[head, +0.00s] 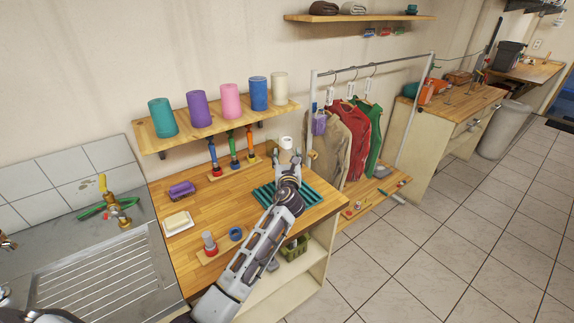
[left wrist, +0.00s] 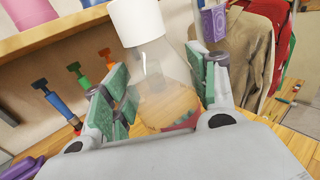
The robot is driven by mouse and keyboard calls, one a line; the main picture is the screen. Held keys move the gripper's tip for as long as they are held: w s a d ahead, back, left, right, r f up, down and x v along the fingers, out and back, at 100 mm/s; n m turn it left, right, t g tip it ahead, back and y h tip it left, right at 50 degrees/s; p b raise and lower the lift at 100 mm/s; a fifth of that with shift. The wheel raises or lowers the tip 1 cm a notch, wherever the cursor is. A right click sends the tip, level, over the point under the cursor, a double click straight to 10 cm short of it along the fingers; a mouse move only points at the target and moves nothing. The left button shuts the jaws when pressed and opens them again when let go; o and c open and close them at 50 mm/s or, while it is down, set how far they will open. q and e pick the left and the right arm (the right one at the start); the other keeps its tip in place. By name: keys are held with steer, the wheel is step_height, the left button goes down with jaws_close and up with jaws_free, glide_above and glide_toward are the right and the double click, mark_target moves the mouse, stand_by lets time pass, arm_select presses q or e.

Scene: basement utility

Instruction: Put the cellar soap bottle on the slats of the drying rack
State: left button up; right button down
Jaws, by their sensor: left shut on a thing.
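The soap bottle, with a clear body and white cap (left wrist: 137,20), stands between the fingers of my left gripper (left wrist: 160,85) in the left wrist view. The gripper is shut on it, and the bottle looks roughly upright with a slight tilt. In the head view the bottle's pale top (head: 287,143) shows beyond my left gripper (head: 288,172). The teal slatted drying rack (head: 311,194) lies on the wooden counter, partly hidden by my left arm. The bottle is over or just beyond its back edge; I cannot tell whether they touch. My right gripper is not in view.

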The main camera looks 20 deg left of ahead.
arm_select(q)
steer(key=shift+f, duration=1.65)
steer(key=o, duration=1.2)
steer(key=shift+r, duration=0.2)
steer(key=b+v, duration=0.1)
steer(key=v, duration=1.1)
